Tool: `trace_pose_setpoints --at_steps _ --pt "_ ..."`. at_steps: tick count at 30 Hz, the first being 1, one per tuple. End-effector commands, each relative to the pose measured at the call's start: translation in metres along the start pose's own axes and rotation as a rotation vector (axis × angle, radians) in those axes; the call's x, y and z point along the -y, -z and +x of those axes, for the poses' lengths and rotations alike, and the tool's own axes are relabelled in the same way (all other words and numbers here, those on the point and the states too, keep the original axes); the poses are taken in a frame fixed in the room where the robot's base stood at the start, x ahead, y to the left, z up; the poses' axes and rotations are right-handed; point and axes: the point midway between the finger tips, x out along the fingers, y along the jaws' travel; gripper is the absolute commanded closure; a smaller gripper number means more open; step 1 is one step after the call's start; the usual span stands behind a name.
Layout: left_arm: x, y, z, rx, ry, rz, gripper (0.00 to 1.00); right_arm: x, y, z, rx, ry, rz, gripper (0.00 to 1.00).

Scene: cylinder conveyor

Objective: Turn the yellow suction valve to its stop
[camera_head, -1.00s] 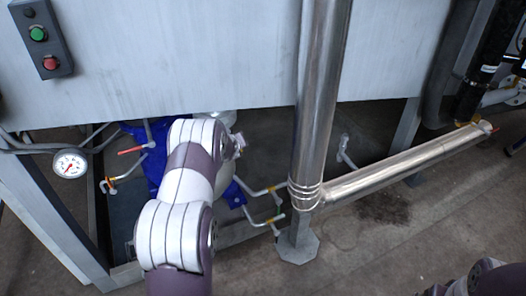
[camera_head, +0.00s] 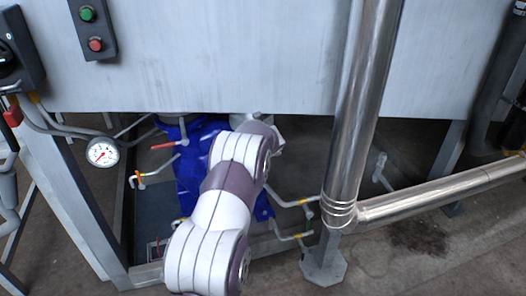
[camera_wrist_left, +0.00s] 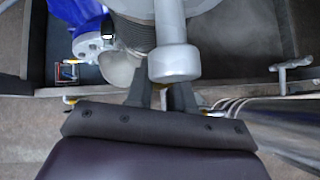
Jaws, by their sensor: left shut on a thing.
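In the left wrist view, my left gripper (camera_wrist_left: 161,95) has its two dark fingers close together under a thick grey rounded pipe end. A small yellow patch of the suction valve (camera_wrist_left: 163,97) shows between the fingers, and they are shut on it. Most of the valve is hidden by the fingers and the grey pipe end, so its angle cannot be told. In the head view, my left arm reaches under the grey tank, and its bulk hides the gripper and the valve. My right gripper is in neither view.
The grey tank panel (camera_head: 230,60) hangs above my arm. A steel pipe (camera_head: 360,100) stands to the right, with a branch running right. A blue bag-like thing (camera_head: 190,175), a round gauge (camera_head: 102,152) and thin bent pipes (camera_head: 290,203) crowd the space around the arm.

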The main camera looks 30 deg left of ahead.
Motion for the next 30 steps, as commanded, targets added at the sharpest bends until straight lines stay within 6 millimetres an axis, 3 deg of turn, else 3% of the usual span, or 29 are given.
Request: trace_pose_setpoints --at_steps 8,9,10,20,23,30 --pt "-0.002 0.002 0.001 -0.003 -0.003 -0.001 1.0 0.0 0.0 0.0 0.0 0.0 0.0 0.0" --pt "-0.002 0.002 0.001 -0.003 -0.003 -0.001 0.65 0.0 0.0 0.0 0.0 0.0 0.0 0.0" --pt "-0.002 0.001 0.001 -0.003 -0.003 -0.001 0.58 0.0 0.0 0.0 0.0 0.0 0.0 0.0" --pt "-0.001 -0.001 -0.004 0.001 0.0 -0.001 0.58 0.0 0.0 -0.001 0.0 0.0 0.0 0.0" --pt "0.0 -0.003 -0.017 0.002 0.001 -0.001 0.58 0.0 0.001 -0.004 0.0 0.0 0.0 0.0" --pt "-0.001 -0.004 -0.074 0.002 0.0 0.0 0.58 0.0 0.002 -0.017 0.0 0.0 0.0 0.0"
